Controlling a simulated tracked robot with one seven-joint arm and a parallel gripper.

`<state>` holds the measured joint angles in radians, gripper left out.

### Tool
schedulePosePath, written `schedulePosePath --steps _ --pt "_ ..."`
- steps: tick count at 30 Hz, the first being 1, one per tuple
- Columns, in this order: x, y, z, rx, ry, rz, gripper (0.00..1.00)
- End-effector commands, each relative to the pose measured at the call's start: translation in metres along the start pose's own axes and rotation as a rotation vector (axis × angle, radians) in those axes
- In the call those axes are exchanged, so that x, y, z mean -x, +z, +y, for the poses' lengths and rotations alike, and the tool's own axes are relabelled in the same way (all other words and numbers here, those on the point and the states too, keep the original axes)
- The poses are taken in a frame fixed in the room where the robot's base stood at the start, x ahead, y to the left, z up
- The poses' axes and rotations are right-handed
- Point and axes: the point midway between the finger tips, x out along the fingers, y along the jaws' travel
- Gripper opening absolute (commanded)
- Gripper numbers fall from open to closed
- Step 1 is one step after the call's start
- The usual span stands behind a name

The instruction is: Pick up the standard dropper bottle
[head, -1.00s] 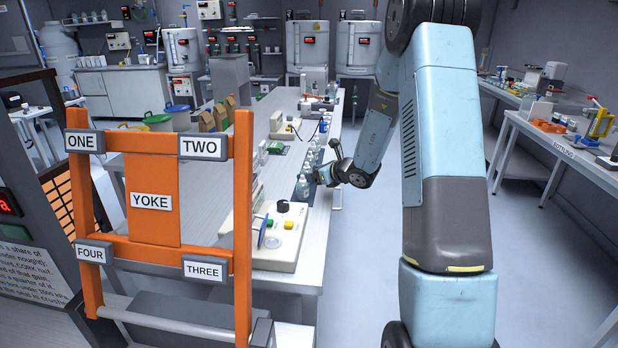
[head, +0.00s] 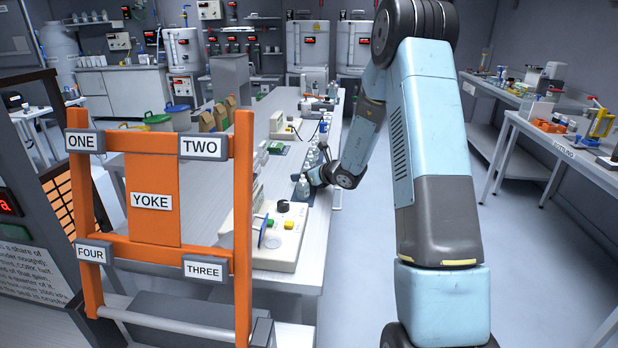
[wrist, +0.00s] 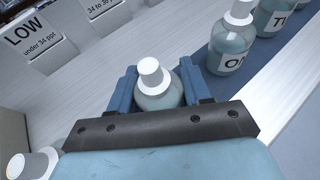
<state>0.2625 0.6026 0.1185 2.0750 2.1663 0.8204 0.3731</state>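In the wrist view a dropper bottle (wrist: 158,98) with a white cap and pale blue-grey liquid stands between the blue fingers of my gripper (wrist: 160,84). Its label is not visible. The fingers flank it closely on both sides; whether they press on it I cannot tell. More white-capped bottles stand on a dark blue strip: one labelled "O…" (wrist: 232,45) and one labelled "TW…" (wrist: 275,14). Which bottle is the standard one cannot be read. In the head view my gripper (head: 314,178) is low at the bench's right edge, beside a bottle (head: 303,188).
Another white-capped bottle (wrist: 35,164) is at the wrist view's lower left. Cards reading "LOW" (wrist: 32,38) and "34 to 3…" stand behind. A beige device (head: 270,240) sits nearer on the bench. An orange yoke frame (head: 150,185) fills the left foreground.

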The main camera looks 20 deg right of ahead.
Motion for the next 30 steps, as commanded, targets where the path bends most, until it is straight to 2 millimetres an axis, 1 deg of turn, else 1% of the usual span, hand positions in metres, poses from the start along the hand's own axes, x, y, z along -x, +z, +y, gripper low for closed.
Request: schedulePosePath --steps 1,9,10,18,20,23,26,30 --pt "0.000 0.000 0.000 0.000 0.000 0.000 0.43" --pt "0.000 0.000 0.000 0.000 0.000 0.000 0.17" --pt "0.000 0.000 0.000 0.000 0.000 0.000 0.16" --pt "0.001 0.002 0.000 0.000 0.000 0.000 0.16" --pt "0.002 0.005 0.000 0.000 -0.001 -0.001 0.16" --pt "0.006 0.015 0.000 0.002 -0.001 -0.002 0.16" --pt "0.013 0.031 0.000 0.004 -0.001 -0.003 0.16" --pt "0.038 0.043 0.004 0.002 -0.003 -0.002 0.16"
